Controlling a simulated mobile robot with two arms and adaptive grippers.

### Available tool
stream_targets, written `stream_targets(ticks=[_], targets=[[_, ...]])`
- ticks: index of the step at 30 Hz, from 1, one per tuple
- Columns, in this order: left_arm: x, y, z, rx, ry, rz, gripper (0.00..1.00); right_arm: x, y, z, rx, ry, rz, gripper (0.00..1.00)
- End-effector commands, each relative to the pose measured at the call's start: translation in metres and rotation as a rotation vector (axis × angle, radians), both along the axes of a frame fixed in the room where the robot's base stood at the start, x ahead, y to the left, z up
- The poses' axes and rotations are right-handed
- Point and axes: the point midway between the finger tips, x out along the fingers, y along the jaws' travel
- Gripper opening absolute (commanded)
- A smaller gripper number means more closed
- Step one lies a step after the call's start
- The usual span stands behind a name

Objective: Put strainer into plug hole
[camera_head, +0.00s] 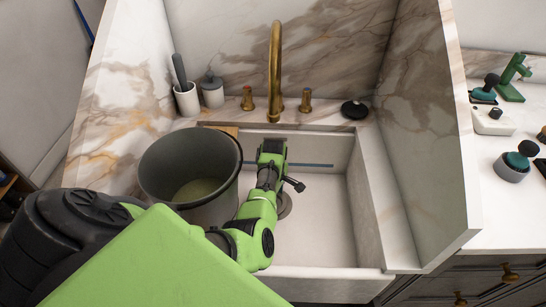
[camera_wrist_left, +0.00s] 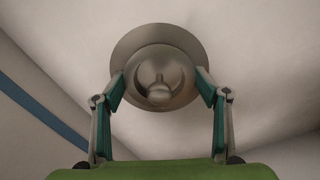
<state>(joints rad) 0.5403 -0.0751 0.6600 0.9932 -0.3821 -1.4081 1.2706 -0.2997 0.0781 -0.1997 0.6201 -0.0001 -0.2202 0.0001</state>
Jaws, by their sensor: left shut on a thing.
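My left gripper (camera_wrist_left: 160,84) is shut on the metal strainer (camera_wrist_left: 160,62), with one finger on each side. The strainer is a round steel cup with a knob in its middle. A wider metal ring around it looks like the plug hole's rim (camera_wrist_left: 125,44). I cannot tell whether the strainer is seated or held just above the hole. In the head view my left arm reaches into the white sink (camera_head: 325,230). Part of the plug hole's metal rim (camera_head: 286,204) shows beside my wrist; my fingers and the strainer are hidden there. My right gripper is not in view.
A large grey bucket (camera_head: 222,214) stands at the sink's left, close to my arm. A brass faucet (camera_head: 275,70) stands behind the sink. A blue strip (camera_head: 312,165) runs along the back wall of the sink. The sink's right half is clear.

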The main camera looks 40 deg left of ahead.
Motion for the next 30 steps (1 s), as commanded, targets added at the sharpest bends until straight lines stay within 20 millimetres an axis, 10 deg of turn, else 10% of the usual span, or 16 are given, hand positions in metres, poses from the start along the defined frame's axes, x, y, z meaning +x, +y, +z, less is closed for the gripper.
stream_targets(ticks=[1, 2, 4, 30], targets=[[-0.0062, -0.0052, -0.0118, -0.010, 0.008, 0.000, 0.42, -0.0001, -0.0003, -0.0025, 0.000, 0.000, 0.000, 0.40], [-0.0061, -0.0053, -0.0118, -0.010, 0.007, 0.000, 0.72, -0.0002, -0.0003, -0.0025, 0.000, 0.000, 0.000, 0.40], [-0.0065, -0.0055, -0.0121, -0.010, 0.009, 0.000, 0.87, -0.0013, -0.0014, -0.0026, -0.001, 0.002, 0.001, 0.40], [-0.0035, -0.0023, -0.0059, -0.003, 0.005, -0.001, 0.87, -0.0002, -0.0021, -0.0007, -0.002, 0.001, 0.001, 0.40]])
